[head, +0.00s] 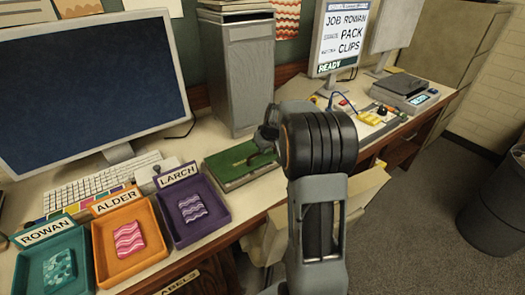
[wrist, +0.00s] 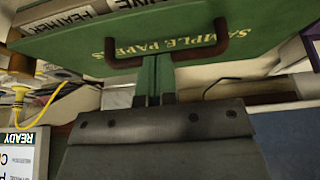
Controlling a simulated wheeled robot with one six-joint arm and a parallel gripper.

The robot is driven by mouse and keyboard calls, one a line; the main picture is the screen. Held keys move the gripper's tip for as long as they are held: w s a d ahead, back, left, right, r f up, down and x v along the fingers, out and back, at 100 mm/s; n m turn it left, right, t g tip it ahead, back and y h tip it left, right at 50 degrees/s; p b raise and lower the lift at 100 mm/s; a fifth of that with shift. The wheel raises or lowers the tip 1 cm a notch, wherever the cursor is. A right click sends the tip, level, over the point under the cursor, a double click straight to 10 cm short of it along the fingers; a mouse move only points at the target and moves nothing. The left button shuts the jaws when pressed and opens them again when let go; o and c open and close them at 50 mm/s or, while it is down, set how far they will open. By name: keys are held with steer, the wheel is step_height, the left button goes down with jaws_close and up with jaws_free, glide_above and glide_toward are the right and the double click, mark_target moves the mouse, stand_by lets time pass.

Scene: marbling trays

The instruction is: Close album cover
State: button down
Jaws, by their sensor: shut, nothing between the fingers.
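The green album (head: 236,166) lies on the desk, just right of the purple tray. Its green cover looks flat or nearly flat in the head view; I cannot tell whether a gap is left. In the wrist view the cover (wrist: 270,25) fills the top, with upside-down gold "SAMPLE PAPERS" lettering and a brown curved handle (wrist: 222,45). My gripper (head: 264,146) is at the album's right part, its fingers shut and empty. In the wrist view my gripper (wrist: 157,62) has its fingertips close to the handle and cover; contact cannot be told. My arm hides the desk right of the album.
The purple LARCH (head: 179,239), orange ALDER (head: 104,272) and teal ROWAN (head: 77,250) trays stand left of the album. A grey cabinet (head: 246,80) rises behind it. A keyboard (head: 95,187) and monitor (head: 80,90) are further left. Small parts and a scale (head: 415,101) lie right.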

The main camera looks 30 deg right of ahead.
steer(key=shift+s+f+b, duration=0.35)
steer(key=shift+f+b, duration=0.25)
steer(key=shift+f, duration=0.3)
steer(key=shift+r, duration=0.2)
steer(key=r, duration=0.1)
steer(key=r+p, duration=0.2)
steer(key=shift+s+d+r, duration=0.1)
steer(key=shift+s+r, duration=0.2)
steer(key=shift+r, duration=0.1)
steer(key=s+v, duration=0.1)
steer(key=v, duration=0.9)
steer(key=shift+f, duration=0.2)
steer(key=shift+d, duration=0.15)
